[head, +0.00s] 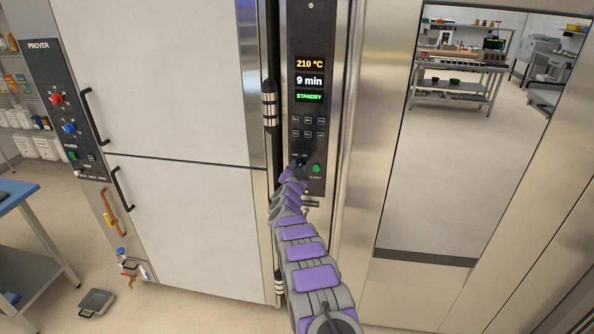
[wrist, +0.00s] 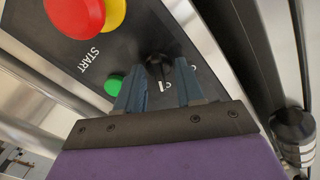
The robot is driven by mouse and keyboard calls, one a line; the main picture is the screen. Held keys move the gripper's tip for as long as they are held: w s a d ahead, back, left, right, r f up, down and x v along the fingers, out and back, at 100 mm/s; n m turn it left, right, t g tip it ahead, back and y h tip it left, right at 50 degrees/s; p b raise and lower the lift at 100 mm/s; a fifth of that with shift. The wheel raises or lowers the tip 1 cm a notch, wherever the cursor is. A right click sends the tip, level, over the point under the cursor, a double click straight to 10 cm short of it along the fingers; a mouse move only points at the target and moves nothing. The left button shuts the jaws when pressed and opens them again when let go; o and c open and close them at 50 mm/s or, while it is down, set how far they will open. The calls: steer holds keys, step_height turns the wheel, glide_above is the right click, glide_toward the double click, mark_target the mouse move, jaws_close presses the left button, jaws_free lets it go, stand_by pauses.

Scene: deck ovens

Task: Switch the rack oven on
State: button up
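The rack oven's dark control panel (head: 308,60) stands upright in the middle of the head view. Its displays read 210 °C, 9 min and a green STANDBY (head: 309,97). My gripper (head: 300,166) is at the lower part of this panel. In the wrist view a black rotary knob (wrist: 158,67) lies between the two fingertips of my gripper (wrist: 161,72), with 0 and 1 style marks partly hidden beside it. The fingers are apart, one on each side of the knob; I cannot see firm contact.
A green START button (head: 316,168) is right of my gripper; it also shows in the wrist view (wrist: 113,86). A red button (wrist: 76,14) with a yellow collar is close by. The oven's glass door (head: 445,150) is right. A white-doored PROVER cabinet (head: 180,80) stands left.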

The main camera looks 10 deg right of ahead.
steer(key=shift+s+r, duration=0.1)
steer(key=shift+s, duration=0.05)
steer(key=v, duration=1.7)
stand_by(0.3)
steer(key=shift+a, duration=0.1)
